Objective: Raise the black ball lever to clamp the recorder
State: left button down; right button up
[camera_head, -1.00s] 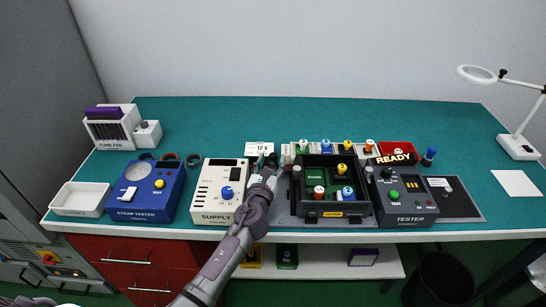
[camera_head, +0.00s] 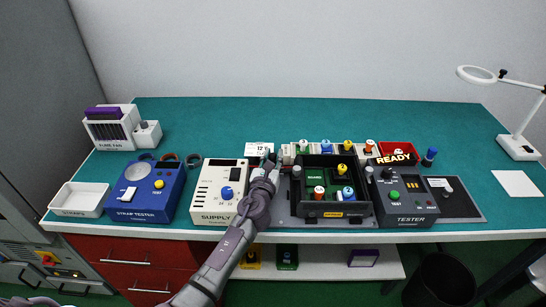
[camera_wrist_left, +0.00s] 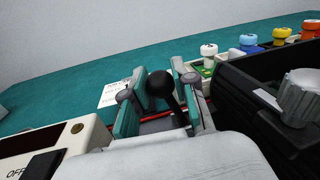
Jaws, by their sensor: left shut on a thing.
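The black ball lever (camera_wrist_left: 161,84) stands between the two fingers of my left gripper (camera_wrist_left: 160,105) in the left wrist view, its ball up and its stem running down between the pads. In the head view my left gripper (camera_head: 268,168) is at the left side of the black recorder (camera_head: 303,206), between it and the supply box; the lever is hidden there by the gripper. The recorder is an open black box holding a green board and coloured knobs. My right gripper is not in view.
The white supply box (camera_head: 206,192) stands close on the left. The tester (camera_head: 412,205) with its READY sign (camera_head: 396,159) is on the right. Coloured knobs (camera_head: 326,146) stand behind the recorder. The green tabletop (camera_head: 330,115) is clear at the back.

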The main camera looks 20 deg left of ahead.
pick_arm(q)
jog(key=m+p, duration=0.1)
jog(key=p, duration=0.1)
jog(key=d+r+m+p, duration=0.1)
jog(key=shift+w+d+p, duration=0.15)
jog(key=shift+w+p, duration=0.05)
jog(key=shift+p, duration=0.15)
jog(key=shift+w+d+f+m+g+p, duration=0.1)
jog(key=shift+d+f+m+g+p, duration=0.2)
jog(key=shift+m+p, duration=0.3)
jog(key=c, duration=0.9)
grip_release()
